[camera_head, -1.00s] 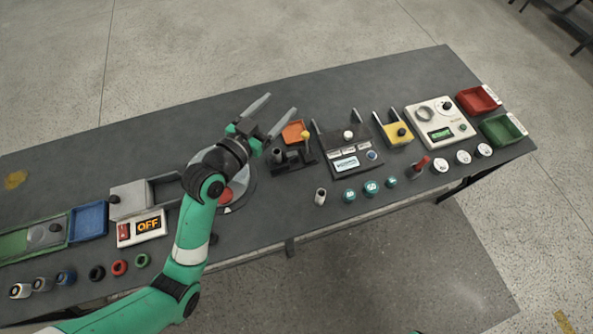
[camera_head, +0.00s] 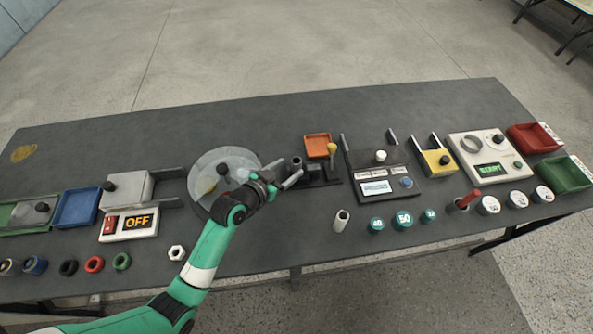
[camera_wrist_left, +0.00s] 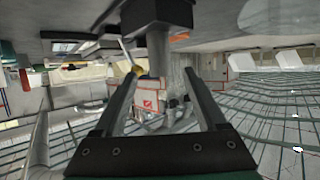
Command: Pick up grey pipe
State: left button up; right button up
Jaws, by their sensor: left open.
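A short light-grey pipe (camera_head: 340,220) stands on the front part of the table, right of my left gripper. A darker grey upright tube (camera_head: 297,165) stands at a black holder (camera_head: 318,177) near the fingertips. My left gripper (camera_head: 286,173) is open beside this holder and points right. In the left wrist view the gripper (camera_wrist_left: 160,75) has its fingers apart, with a grey upright cylinder (camera_wrist_left: 158,48) showing between them. I cannot tell whether it touches the fingers. My right gripper is not in view.
A round turntable with a clear disc (camera_head: 215,175) lies behind my left wrist. An orange tray (camera_head: 318,145) and a yellow-topped lever (camera_head: 332,150) stand by the holder. The table's back strip is clear.

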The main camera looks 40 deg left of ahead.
aim_at(293, 164)
pick_arm(q)
jog(key=b+x, duration=0.2)
jog(key=x, duration=0.3)
jog(key=shift+w, duration=0.2)
jog(key=shift+s, duration=0.1)
jog(key=shift+r, duration=0.1)
grip_shut()
